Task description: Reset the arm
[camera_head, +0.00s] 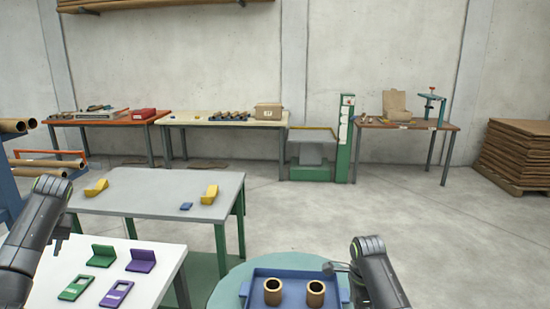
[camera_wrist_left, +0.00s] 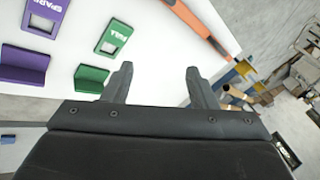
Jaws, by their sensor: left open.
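My left arm (camera_head: 38,225) comes in from the left in the head view, over the left end of the white table. The left gripper (camera_wrist_left: 158,78) shows in the left wrist view with its two fingers apart and nothing between them. It is above the white table, apart from the green and purple pieces. My right arm (camera_head: 378,272) is at the lower right in the head view, beside the blue tray (camera_head: 262,272). Its fingertips are not clearly seen, so I cannot tell their state.
Green (camera_head: 102,256) and purple (camera_head: 141,260) brackets and flat plates lie on the white table (camera_head: 165,252). Two brown tubes stand in the blue tray. A grey table (camera_head: 150,195) with yellow pieces (camera_head: 210,194) stands behind. Open floor (camera_head: 420,215) lies to the right.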

